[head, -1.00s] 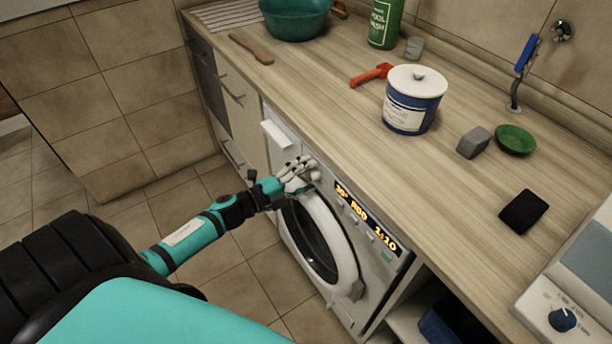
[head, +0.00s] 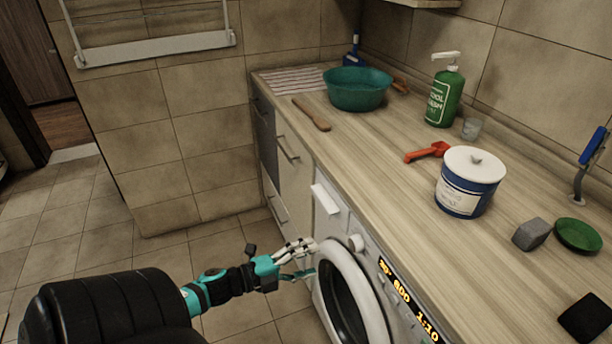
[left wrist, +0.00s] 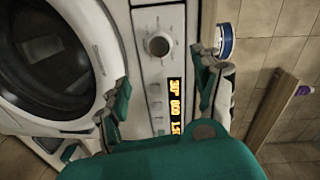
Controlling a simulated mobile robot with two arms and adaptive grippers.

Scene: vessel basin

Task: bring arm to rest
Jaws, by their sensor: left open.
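My left gripper (head: 302,260) is open and empty in the head view, in front of the washing machine's upper left part. The washing machine (head: 379,325) stands under the counter, with a round door, a knob and a lit orange display. In the left wrist view my left gripper (left wrist: 165,95) has its fingers spread, with the washing machine's control panel (left wrist: 150,85) showing between them. The round door (left wrist: 108,60) is at the left there. Whether the fingers touch the machine cannot be told. My right gripper is in neither view.
The counter (head: 390,165) bears a teal basin (head: 357,88), a green pump bottle (head: 444,95), a glass (head: 472,128), a red scoop (head: 427,152), a blue and white tub (head: 468,185), a grey block (head: 531,234) and a green dish (head: 578,235). Floor at left (head: 60,235) is clear.

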